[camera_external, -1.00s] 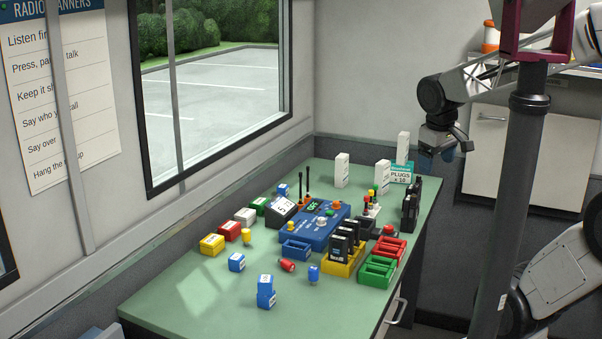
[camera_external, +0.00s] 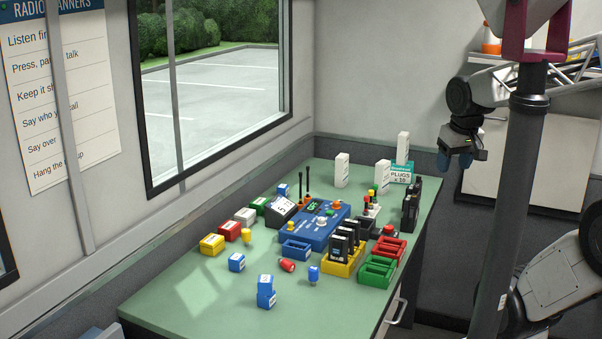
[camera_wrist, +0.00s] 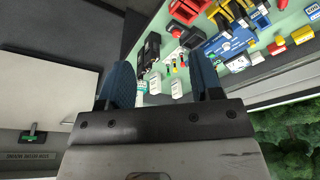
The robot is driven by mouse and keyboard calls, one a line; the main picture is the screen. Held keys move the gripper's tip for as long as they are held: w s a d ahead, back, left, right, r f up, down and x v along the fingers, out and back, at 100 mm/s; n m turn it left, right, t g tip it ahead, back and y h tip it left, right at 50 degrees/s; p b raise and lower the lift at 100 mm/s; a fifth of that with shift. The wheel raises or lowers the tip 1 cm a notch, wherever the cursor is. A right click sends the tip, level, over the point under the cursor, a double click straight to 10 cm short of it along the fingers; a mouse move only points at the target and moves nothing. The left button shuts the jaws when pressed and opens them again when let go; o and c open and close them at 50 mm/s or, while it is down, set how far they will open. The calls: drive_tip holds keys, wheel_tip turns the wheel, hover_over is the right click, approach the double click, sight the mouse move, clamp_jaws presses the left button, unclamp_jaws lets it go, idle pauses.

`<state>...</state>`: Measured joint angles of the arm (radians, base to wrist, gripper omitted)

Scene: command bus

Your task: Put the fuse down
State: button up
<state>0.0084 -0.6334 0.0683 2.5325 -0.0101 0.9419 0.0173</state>
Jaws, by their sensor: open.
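My gripper (camera_external: 455,160) is open and empty, raised beyond the right edge of the green table (camera_external: 205,295). In the wrist view its two blue fingers stand apart (camera_wrist: 163,80), with nothing held between them. No part is clearly marked as the fuse. Small capped pieces that may be fuses are on the table: a yellow one (camera_external: 246,236) and a blue one (camera_external: 313,274) stand upright, and a red one (camera_external: 287,265) lies on its side. More small coloured pieces stand in a pale holder (camera_external: 372,208) further back.
A blue console (camera_external: 300,236) sits mid-table. A yellow tray (camera_external: 340,268) holds black radios; red (camera_external: 389,248) and green (camera_external: 377,272) trays stand beside it. The front of the table is mostly clear.

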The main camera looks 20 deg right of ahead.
drive_tip(key=w+a+f+n, duration=0.1)
drive_tip(key=w+a+f, duration=0.2)
drive_tip(key=w+a, duration=0.5)
drive_tip(key=n+g, duration=0.3)
drive_tip(key=n, duration=0.1)
hover_over(287, 261)
drive_tip(key=f, duration=2)
drive_tip(key=shift+w+d, duration=0.15)
drive_tip(key=shift+d, duration=0.2)
drive_tip(key=shift+a+f, duration=0.2)
drive_tip(key=shift+a, duration=0.15)
drive_tip(key=shift+f, duration=0.1)
